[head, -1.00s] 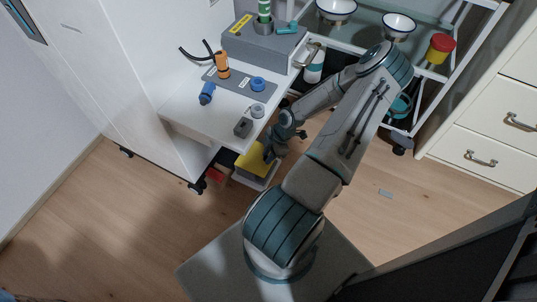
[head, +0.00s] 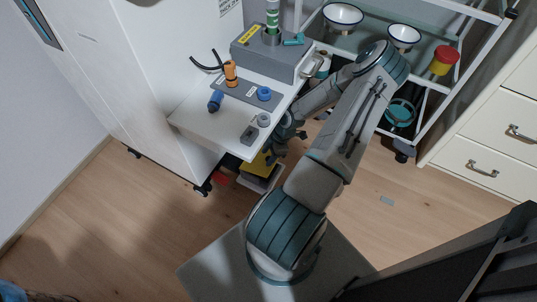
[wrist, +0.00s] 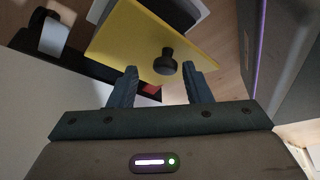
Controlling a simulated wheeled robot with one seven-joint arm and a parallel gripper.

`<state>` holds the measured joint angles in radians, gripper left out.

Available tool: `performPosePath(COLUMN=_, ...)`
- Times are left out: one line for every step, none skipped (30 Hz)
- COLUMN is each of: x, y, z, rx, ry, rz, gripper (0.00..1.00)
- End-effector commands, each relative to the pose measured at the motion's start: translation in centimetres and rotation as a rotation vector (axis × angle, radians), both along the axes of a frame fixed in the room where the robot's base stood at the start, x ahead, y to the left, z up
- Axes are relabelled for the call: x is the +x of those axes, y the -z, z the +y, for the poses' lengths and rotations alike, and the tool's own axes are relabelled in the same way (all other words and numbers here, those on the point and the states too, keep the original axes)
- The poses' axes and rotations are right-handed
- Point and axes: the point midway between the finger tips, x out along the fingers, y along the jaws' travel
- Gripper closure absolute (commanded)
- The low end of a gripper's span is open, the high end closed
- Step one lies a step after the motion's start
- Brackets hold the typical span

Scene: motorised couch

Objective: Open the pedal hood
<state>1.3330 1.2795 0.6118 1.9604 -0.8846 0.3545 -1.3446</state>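The pedal hood (wrist: 150,38) is a yellow panel with a black round knob (wrist: 166,62). In the head view the yellow hood (head: 259,165) shows low under the white worktop's front corner, partly hidden by the worktop and my arm. My gripper (wrist: 163,82) is open and empty. In the wrist view the knob stands between the fingers, near the level of their tips, with a gap on each side. I cannot tell how deep the knob sits between them. In the head view my gripper's fingers are mostly hidden.
The white worktop (head: 200,125) overhangs the hood and carries a grey box (head: 262,58), an orange part (head: 231,73) and blue parts. A shelf rack with bowls (head: 343,15) stands behind my arm. Cream drawers (head: 487,150) stand at right. The wooden floor in front is mostly clear.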

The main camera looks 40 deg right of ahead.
Motion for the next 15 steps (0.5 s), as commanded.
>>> performPosePath(x=-0.1, y=0.0, z=-0.1, rx=-0.001, ry=0.002, rz=0.001, gripper=0.56)
performPosePath(x=-0.1, y=-0.1, z=-0.1, rx=-0.001, ry=0.002, rz=0.001, gripper=0.56)
performPosePath(x=-0.1, y=-0.3, z=-0.2, rx=0.0, ry=0.003, rz=0.001, gripper=0.56)
performPosePath(x=-0.2, y=-0.5, z=-0.3, rx=0.0, ry=0.003, rz=0.001, gripper=0.56)
performPosePath(x=-0.2, y=-0.8, z=-0.4, rx=-0.001, ry=0.002, rz=0.0, gripper=0.56)
performPosePath(x=-0.2, y=-1.3, z=-0.5, rx=-0.001, ry=0.003, rz=-0.001, gripper=0.56)
performPosePath(x=-0.2, y=-1.7, z=-0.7, rx=-0.001, ry=0.003, rz=-0.001, gripper=0.56)
performPosePath(x=-0.3, y=-2.2, z=-0.8, rx=-0.001, ry=0.003, rz=-0.001, gripper=0.56)
performPosePath(x=-0.4, y=-3.0, z=-1.0, rx=-0.001, ry=0.002, rz=0.0, gripper=0.56)
performPosePath(x=-0.4, y=-3.7, z=-1.3, rx=-0.002, ry=0.001, rz=-0.001, gripper=0.56)
performPosePath(x=-0.5, y=-4.4, z=-1.5, rx=-0.003, ry=0.0, rz=-0.002, gripper=0.56)
performPosePath(x=-0.6, y=-5.4, z=-1.8, rx=-0.002, ry=0.0, rz=-0.003, gripper=0.56)
performPosePath(x=-0.9, y=-5.2, z=-2.4, rx=0.0, ry=0.004, rz=-0.001, gripper=0.56)
performPosePath(x=-1.2, y=-4.9, z=-3.2, rx=0.0, ry=0.006, rz=-0.001, gripper=0.56)
performPosePath(x=-1.6, y=-4.9, z=-4.1, rx=0.001, ry=0.005, rz=0.0, gripper=0.56)
